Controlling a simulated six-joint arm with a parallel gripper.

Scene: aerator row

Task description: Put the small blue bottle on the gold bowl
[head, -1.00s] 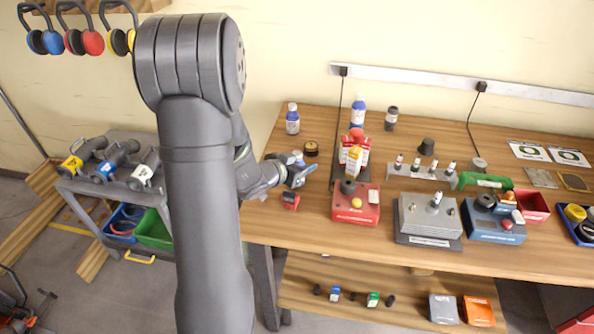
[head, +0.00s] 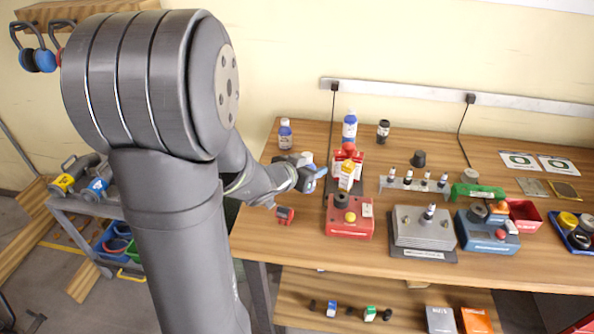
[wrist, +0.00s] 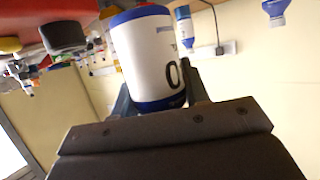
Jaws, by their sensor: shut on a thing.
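My gripper (head: 314,174) is shut on the small blue bottle (wrist: 148,60), which has a white label with dark print and blue ends. The wrist view shows the bottle large between the fingers, with the table side towards the top of the picture. In the head view only a bit of the bottle (head: 308,157) shows by the fingers, above the table's left part, left of the red box. The gold bowl is not visible now. It stood where my gripper and wrist now block the head view.
A blue-capped bottle (head: 285,133), a taller blue bottle (head: 349,126) and a dark jar (head: 383,132) stand at the back. A red box (head: 349,229) with a black knob is to the right. A small red-and-black block (head: 285,215) lies near the front edge.

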